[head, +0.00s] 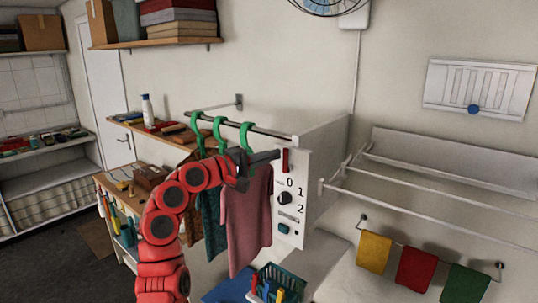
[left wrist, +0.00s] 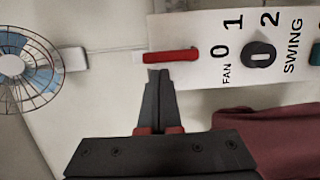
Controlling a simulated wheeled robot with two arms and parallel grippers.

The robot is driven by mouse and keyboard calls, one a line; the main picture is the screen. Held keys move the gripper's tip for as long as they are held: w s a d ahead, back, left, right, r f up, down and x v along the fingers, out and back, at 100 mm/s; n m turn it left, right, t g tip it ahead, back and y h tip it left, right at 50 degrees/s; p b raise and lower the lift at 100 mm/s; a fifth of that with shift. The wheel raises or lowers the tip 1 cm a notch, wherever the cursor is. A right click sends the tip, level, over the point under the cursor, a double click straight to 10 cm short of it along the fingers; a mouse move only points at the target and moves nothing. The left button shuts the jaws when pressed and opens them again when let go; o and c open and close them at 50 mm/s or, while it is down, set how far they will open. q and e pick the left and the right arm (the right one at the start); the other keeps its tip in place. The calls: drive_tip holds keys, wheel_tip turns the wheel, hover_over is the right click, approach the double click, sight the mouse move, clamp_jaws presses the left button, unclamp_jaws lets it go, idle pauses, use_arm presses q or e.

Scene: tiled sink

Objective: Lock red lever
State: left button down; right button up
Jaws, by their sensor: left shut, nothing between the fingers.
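The red lever (head: 285,161) is at the upper left of a white control panel (head: 291,232) in the head view, lying upright along it. In the left wrist view, which is turned, the red lever (left wrist: 172,57) lies across the picture on the panel (left wrist: 195,28). My left gripper (head: 277,154) reaches in from the left, fingers shut and empty, with its tip just beside the lever. In the left wrist view the shut fingertips (left wrist: 158,73) are just below the lever; I cannot tell whether they touch it. My right gripper is not in view.
A black dial (head: 284,198) and a teal button (head: 283,228) are on the panel. Clothes on green hangers (head: 246,136) hang from a rail close to my left arm. A basket (head: 283,278) stands below. A wire-guarded fan (left wrist: 20,67) is at the left in the wrist view.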

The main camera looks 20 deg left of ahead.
use_arm(q)
drive_tip(key=shift+d+r+m+b, duration=0.1)
drive_tip(key=shift+d+m+b, duration=0.05)
drive_tip(key=shift+m+b, duration=0.3)
